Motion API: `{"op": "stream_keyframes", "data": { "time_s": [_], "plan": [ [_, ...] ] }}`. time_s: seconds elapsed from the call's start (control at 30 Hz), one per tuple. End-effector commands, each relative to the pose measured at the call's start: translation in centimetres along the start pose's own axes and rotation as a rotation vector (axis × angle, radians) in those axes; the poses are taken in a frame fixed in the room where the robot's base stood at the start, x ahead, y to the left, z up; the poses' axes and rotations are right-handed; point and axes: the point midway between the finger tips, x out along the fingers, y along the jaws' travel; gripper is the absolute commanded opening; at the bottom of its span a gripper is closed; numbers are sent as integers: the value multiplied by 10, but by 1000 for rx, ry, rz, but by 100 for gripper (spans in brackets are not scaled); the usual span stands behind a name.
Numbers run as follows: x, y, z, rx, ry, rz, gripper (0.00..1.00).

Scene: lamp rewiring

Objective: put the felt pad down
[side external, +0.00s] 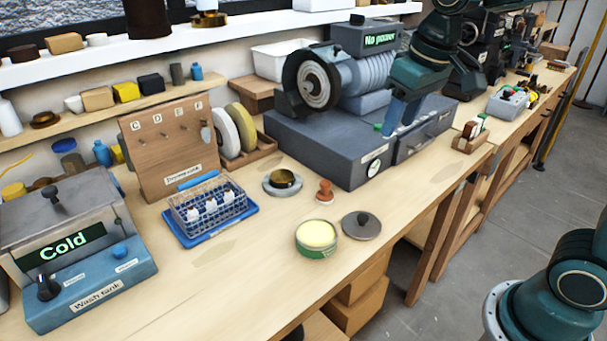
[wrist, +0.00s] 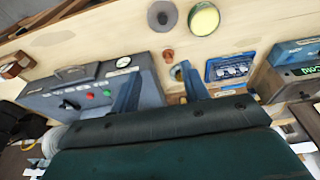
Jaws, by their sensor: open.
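My gripper (side external: 398,118) is open and empty, above the front of the grey polishing machine (side external: 315,145). Its two fingers stand apart in the wrist view (wrist: 158,90), with nothing between them. I cannot pick out the felt pad with certainty. A flat grey disc (side external: 269,188) on the bench may be it; a small brass and black round part (side external: 284,178) sits on this disc. In the wrist view one finger partly hides that spot.
An open tin of pale yellow paste (side external: 317,234), its grey lid (side external: 361,225) and a small reddish-brown stamp-like piece (side external: 325,191) stand nearby. A wire basket (side external: 207,203) sits on a blue tray. The wash tank (side external: 75,255) is at left.

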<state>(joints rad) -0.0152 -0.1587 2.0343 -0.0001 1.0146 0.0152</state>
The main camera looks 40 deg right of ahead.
Motion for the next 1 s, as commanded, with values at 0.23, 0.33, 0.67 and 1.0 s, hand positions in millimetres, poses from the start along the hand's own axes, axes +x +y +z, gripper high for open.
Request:
{"op": "stream_keyframes", "data": {
  "time_s": [0.23,0.33,0.67,1.0],
  "plan": [
    [-20,2,55,0,89,1,45],
    [-23,3,77,0,123,1,45],
    [-19,5,137,0,219,3,45],
    [-15,5,150,-1,241,4,45]
  ]
}}
